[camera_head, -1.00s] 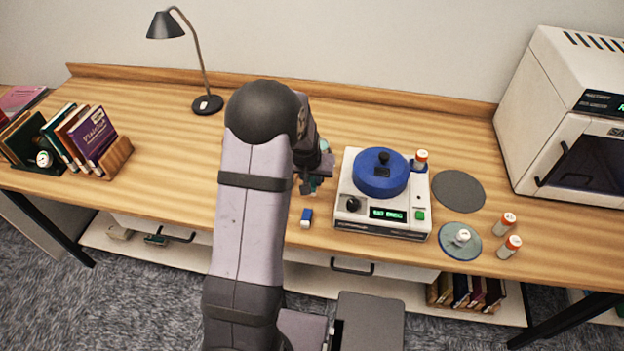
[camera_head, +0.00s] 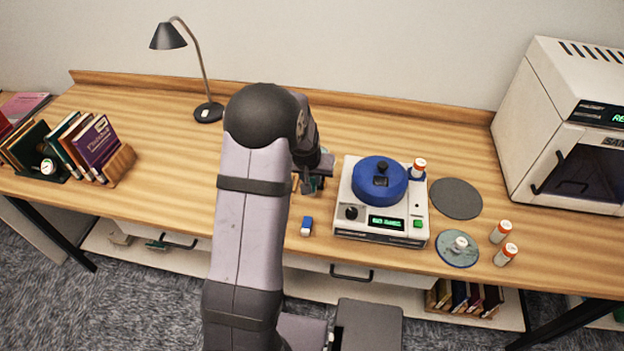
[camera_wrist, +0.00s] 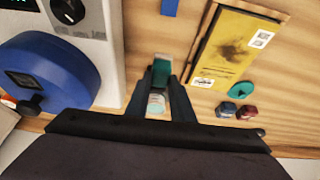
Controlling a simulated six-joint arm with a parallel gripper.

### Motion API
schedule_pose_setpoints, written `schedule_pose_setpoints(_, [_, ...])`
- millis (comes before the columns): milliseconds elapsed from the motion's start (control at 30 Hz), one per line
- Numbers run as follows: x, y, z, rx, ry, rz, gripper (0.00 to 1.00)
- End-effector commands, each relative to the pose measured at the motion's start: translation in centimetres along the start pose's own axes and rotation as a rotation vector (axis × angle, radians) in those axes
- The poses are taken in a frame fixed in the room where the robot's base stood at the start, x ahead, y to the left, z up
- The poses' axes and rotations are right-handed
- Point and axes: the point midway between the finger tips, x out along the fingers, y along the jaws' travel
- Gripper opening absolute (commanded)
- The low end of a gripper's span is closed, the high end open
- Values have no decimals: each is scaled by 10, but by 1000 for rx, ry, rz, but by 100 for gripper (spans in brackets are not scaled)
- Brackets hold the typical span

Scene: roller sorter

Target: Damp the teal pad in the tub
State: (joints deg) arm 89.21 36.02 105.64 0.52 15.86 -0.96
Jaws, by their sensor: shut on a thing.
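My gripper (camera_wrist: 163,88) is shut on a small teal and pale piece (camera_wrist: 161,66), which looks like the teal pad. The fingers close on its two sides, and part of it shows beyond their tips. In the head view my gripper (camera_head: 313,186) is over the desk, just left of the white machine, and mostly hidden behind my arm. I cannot make out a tub for certain, nor whether the pad touches anything below it.
The white machine (camera_head: 349,228) with a blue lid (camera_head: 380,180) stands close on the right. A small blue and white block (camera_head: 307,226) lies in front. The desk's left-middle is clear.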

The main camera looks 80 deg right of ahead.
Motion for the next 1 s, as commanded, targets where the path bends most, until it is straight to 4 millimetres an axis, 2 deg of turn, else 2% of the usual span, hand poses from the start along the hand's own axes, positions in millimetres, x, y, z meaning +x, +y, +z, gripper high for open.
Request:
schedule_pose_setpoints(167, [9,-12,-15,-75,1,-33,0])
schedule_pose_setpoints(500, [37,-67,-72,-375,3,-157,0])
schedule_pose_setpoints(600, [42,-76,-88,-418,2,-174,0])
schedule_pose_setpoints(733, [45,-74,-112,-399,1,-165,0])
schedule_pose_setpoints(1000, [46,-39,-155,-195,0,-79,0])
